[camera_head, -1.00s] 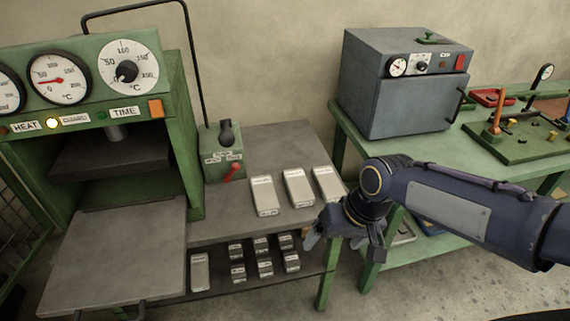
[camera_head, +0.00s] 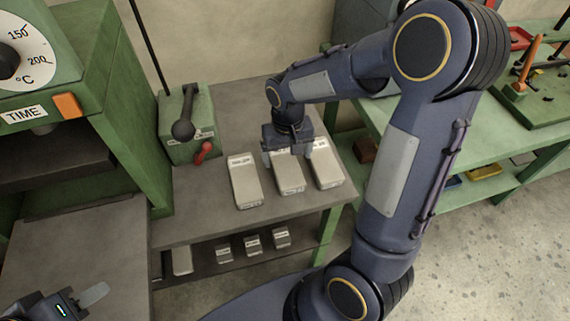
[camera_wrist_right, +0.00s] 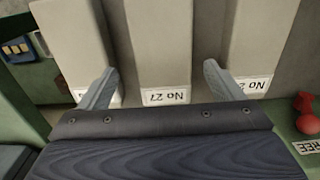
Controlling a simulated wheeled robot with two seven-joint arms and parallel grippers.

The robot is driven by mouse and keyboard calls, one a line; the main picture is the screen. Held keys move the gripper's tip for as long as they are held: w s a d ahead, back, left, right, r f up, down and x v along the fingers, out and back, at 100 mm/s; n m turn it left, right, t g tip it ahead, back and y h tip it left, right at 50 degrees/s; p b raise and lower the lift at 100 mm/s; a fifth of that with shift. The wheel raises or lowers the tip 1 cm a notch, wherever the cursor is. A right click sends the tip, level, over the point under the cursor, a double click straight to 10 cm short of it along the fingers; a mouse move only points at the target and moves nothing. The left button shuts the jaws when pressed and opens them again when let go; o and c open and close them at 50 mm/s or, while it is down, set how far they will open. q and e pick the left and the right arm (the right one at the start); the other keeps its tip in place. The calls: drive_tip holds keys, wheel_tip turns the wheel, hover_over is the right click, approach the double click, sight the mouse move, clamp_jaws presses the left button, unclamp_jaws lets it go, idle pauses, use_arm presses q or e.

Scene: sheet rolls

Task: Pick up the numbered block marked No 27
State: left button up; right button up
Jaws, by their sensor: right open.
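The block marked No 27 (camera_wrist_right: 160,45) is the middle of three pale grey blocks in the right wrist view, with its label upside down. It appears to be the middle block (camera_head: 290,182) on the bench in the head view, partly covered by my gripper. My right gripper (camera_head: 288,160) is over that block, fingers pointing down. In the wrist view the right gripper (camera_wrist_right: 160,85) is open, with one finger on each side of the No 27 block. Contact cannot be told. My left gripper (camera_head: 92,294) shows only partly at the lower left.
Similar blocks stand close by on the left (camera_head: 244,182) and right (camera_head: 326,172). Several smaller blocks lie on the shelf below (camera_head: 230,258). A green box with a red lever (camera_head: 188,135) stands left of the blocks. A green press (camera_head: 125,130) is further left.

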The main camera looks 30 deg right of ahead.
sight(286, 163)
wheel_tip(286, 163, down, 4)
drive_tip(key=shift+w+a+f, duration=0.1)
drive_tip(key=shift+w+a, duration=0.05)
drive_tip(key=c, duration=1.3)
